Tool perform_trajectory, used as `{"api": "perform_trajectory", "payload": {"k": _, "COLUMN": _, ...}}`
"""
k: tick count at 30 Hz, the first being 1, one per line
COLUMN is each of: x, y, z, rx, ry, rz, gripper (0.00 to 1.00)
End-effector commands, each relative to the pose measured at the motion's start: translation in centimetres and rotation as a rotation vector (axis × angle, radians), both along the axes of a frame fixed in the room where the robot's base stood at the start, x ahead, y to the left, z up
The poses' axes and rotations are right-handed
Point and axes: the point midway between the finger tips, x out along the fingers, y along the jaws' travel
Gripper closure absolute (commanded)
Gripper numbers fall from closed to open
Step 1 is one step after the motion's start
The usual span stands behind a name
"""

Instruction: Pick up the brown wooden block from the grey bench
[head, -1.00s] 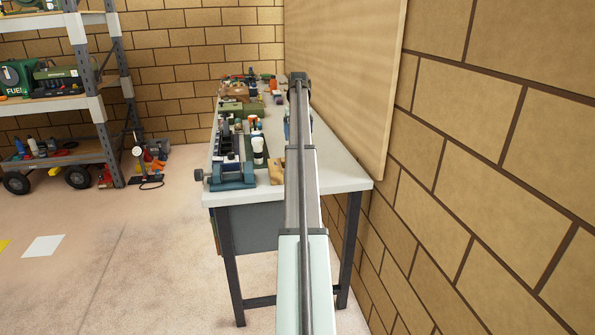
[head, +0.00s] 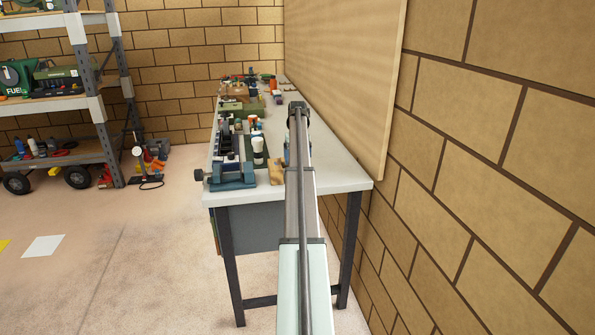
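The grey bench (head: 340,178) has a pale top and dark legs and runs along the wall. A small light-brown wooden piece (head: 277,172) stands near its front edge, just left of my arm, which hides part of it. A brown, block-like object (head: 236,91) lies at the far left end of the bench; I cannot tell which of the two is the task's block. My arm reaches out over the bench. Its dark far end shows, but my gripper's fingers are hidden, so their opening and contents do not show.
A blue vise-like tool (head: 233,172) stands at the bench's front left, with a white bottle (head: 258,151) beside it. A green case (head: 240,108) and clutter lie behind. A tan board (head: 345,75) borders the right side. The bench top right of my arm is clear.

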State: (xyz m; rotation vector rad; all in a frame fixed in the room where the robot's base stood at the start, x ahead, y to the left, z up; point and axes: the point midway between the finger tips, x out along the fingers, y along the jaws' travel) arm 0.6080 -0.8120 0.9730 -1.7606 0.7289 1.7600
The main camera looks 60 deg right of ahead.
Motion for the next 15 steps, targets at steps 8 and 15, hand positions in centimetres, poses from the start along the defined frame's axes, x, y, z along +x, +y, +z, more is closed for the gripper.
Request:
{"api": "perform_trajectory", "payload": {"k": 8, "x": 0.0, "y": 0.0, "z": -2.6, "rx": 0.000, "ry": 0.000, "rz": 0.000, "gripper": 0.15}}
{"api": "perform_trajectory", "payload": {"k": 15, "x": 0.1, "y": -0.1, "z": -2.5, "rx": 0.000, "ry": 0.000, "rz": 0.000, "gripper": 0.22}}
